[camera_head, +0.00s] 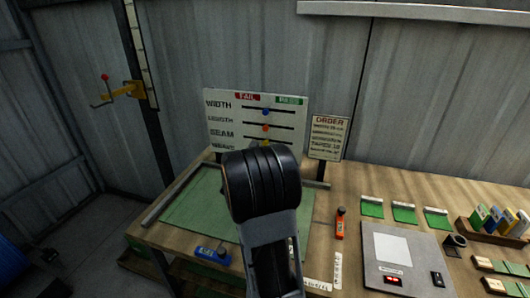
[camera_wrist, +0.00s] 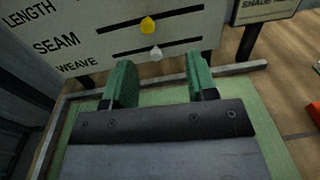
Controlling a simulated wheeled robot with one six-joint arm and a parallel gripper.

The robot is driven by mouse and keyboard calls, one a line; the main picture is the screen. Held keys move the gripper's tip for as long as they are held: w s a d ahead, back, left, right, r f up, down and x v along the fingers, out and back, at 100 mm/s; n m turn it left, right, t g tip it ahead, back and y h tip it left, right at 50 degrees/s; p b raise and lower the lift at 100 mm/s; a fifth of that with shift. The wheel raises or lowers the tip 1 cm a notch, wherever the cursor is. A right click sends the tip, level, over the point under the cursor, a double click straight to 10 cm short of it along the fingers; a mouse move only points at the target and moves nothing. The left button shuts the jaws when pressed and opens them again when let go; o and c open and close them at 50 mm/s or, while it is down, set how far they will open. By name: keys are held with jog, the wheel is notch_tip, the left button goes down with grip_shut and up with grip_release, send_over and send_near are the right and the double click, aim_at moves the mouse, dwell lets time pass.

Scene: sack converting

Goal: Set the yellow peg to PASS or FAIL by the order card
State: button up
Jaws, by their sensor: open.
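The white board (camera_head: 212,128) stands upright at the back of the bench, with a red FAIL label at left and a green PASS label at right. The yellow peg (camera_wrist: 148,25) sits near the middle of the SEAM slot; in the head view (camera_head: 265,142) it is partly hidden by my arm.
A blue peg (camera_head: 266,112) and an orange peg (camera_head: 265,127) sit in the WIDTH and LENGTH slots. A white peg (camera_wrist: 155,53) is close below the yellow one, in the WEAVE slot. A green mat (camera_head: 190,207) lies before the board; an orange tool (camera_head: 340,223) lies right.

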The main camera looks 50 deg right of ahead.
aim_at(265, 144)
jog(key=w+d+f+n+p, duration=0.1)
jog(key=w+d, duration=0.2)
jog(key=d, duration=0.1)
jog(key=w+d+f+n+t, duration=0.1)
jog(key=w+d, duration=0.1)
jog(key=d, duration=0.2)
jog(key=w+d+f+n+p, duration=0.1)
jog(key=w+d, duration=0.2)
jog(key=d, duration=0.2)
jog(key=shift+w+t+p, duration=0.35)
jog(key=shift+t, duration=0.05)
jog(key=shift+c, duration=0.3)
jog(key=shift+a, duration=0.1)
grip_shut()
